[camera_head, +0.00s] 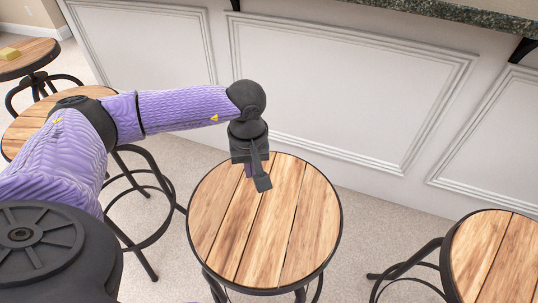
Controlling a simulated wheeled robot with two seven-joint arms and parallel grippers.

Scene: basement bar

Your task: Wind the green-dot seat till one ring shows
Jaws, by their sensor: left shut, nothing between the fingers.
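A round stool seat (295,240) of wooden planks with a dark rim stands in the middle of the head view. No green dot shows on any seat, so I cannot tell which is the green-dot one. No rings can be made out on the middle stool, as its post is hidden under the seat. My left gripper (262,182) is shut and empty, pointing down over the back part of the middle seat. I cannot tell whether it touches the wood. My right gripper is not in view.
Another stool (490,265) stands at the lower right. One stool (22,128) is partly behind my left arm. The panelled bar front (345,95) rises behind, under a dark stone counter (460,12).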

